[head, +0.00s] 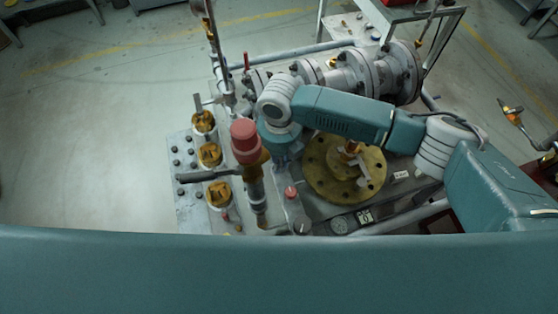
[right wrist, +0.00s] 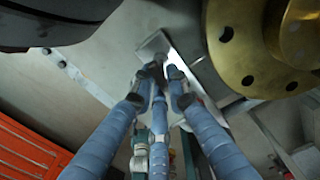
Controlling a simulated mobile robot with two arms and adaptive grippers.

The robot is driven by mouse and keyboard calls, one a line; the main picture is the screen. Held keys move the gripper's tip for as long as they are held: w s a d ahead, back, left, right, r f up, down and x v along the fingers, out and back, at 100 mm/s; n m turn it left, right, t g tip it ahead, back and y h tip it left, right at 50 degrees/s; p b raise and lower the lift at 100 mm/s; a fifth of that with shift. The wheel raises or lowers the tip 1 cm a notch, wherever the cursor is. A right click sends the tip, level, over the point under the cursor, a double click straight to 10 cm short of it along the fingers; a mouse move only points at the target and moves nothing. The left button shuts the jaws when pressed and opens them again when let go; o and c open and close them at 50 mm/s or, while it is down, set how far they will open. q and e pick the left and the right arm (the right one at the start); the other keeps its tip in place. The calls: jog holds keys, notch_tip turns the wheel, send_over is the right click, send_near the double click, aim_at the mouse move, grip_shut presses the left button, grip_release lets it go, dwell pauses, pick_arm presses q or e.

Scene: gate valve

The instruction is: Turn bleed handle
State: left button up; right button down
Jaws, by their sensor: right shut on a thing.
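My right gripper (head: 283,158) reaches down between the tall red-capped valve and the large brass flange in the head view. My wrist hides most of it there. In the right wrist view its blue fingers (right wrist: 162,78) come together on a small dark grey part, which looks like the bleed handle (right wrist: 157,60). The fingers cover most of this part, so its full shape and angle cannot be told. A pale metal plate (right wrist: 152,44) lies just behind the fingertips. My left gripper is in neither view.
The brass flange (head: 323,183) with bolt holes is close on the right. The red-capped valve (head: 245,140) stands to the left, beside several brass fittings (head: 209,154). A small red knob (head: 290,192) is in front. Grey flanged pipes (head: 350,75) run behind. Open floor (head: 90,140) lies left.

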jog(key=shift+w+r+n, duration=0.1)
jog(key=shift+r+n, duration=0.05)
jog(key=shift+n, duration=0.35)
jog(key=c, duration=1.7)
grip_release()
notch_tip(320, 180, up, 12)
jog(key=shift+f, duration=0.1)
